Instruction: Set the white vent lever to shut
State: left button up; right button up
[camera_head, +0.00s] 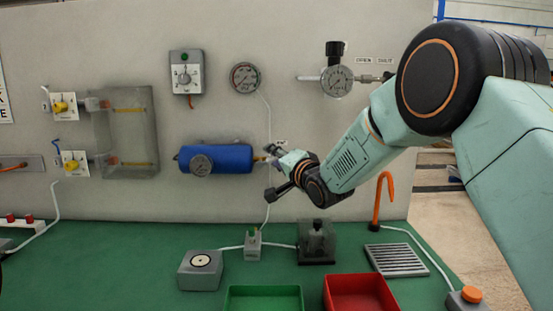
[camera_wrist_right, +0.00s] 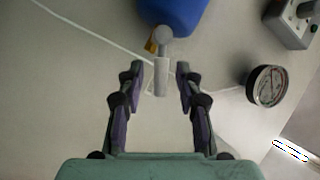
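The pale grey-white lever (camera_wrist_right: 161,78) shows in the right wrist view, beside the brass fitting at the end of the blue tank (camera_wrist_right: 172,12). It has a round hub and a straight handle that points from the hub towards my gripper. My right gripper (camera_wrist_right: 160,72) is open, with one finger on each side of the handle and a visible gap to both. In the head view my right gripper (camera_head: 271,171) is at the right end of the blue tank (camera_head: 217,158), and the lever is hard to make out there. My left gripper is not in view.
A gauge (camera_head: 245,77) and switch box (camera_head: 186,75) are on the wall above. Another gauge (camera_head: 337,80) is near an OPEN SHUT label (camera_head: 374,61), partly behind my right arm. Green tray (camera_head: 264,290), red tray (camera_head: 361,281) and small devices occupy the green bench below.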

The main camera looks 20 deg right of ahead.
jog(key=shift+s+r, duration=0.1)
jog(key=shift+c, duration=0.8)
grip_shut()
